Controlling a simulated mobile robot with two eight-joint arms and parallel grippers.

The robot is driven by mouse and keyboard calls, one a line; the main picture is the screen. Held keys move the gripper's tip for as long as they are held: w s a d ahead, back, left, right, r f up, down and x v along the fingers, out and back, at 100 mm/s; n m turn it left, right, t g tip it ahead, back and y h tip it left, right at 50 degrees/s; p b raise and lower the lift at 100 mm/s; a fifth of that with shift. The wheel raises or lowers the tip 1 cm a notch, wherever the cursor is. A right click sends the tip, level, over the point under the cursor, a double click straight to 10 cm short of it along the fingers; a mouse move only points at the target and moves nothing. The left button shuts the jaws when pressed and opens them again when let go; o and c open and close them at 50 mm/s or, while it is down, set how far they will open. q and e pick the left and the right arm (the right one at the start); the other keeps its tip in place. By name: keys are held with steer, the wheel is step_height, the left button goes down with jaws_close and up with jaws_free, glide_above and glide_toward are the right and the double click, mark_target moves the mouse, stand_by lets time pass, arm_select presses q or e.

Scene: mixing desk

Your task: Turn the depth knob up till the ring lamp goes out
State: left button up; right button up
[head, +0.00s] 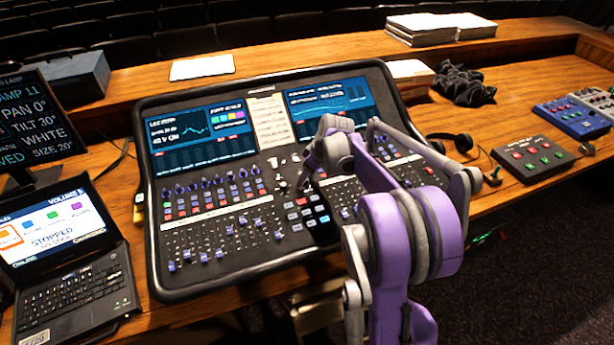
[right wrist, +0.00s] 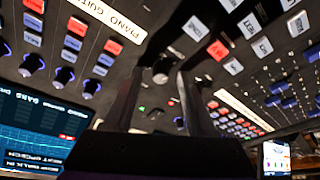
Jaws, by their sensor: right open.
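My right gripper (head: 285,184) is over the middle of the mixing desk (head: 157,262), with my purple arm reaching in from the right. In the right wrist view its two dark fingers (right wrist: 158,76) stand apart with nothing held between them. A round knob with a pale top (right wrist: 160,66) shows beyond the gap between the fingertips; I cannot tell whether they touch it. No readable label marks it as the depth knob. A small green light (right wrist: 142,108) shows near the fingers. I cannot make out a ring lamp. My left gripper is not in view.
Faders, buttons and small knobs surround the gripper closely. A laptop (head: 75,292) stands left of the desk. Headphones (head: 450,139), a dark button box (head: 534,158) and a blue pedal box (head: 572,117) lie to the right. Papers (head: 202,67) lie behind.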

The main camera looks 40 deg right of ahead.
steer(key=shift+c, duration=0.3)
jaws_close()
steer(key=shift+m, duration=0.4)
steer(key=m+h, duration=0.1)
steer(key=m, duration=0.1)
steer(key=m+h+b, duration=0.1)
steer(key=m, duration=0.2)
steer(key=shift+a+m, duration=0.2)
steer(key=shift+m, duration=0.1)
steer(key=m, duration=0.3)
steer(key=m+h+b, duration=0.1)
steer(key=m, duration=0.1)
steer(key=shift+a+m+h, duration=0.1)
steer(key=shift+m+h, duration=0.2)
steer(key=shift+m, duration=0.1)
steer(key=shift+g, duration=0.3)
steer(key=shift+o, duration=0.3)
jaws_free()
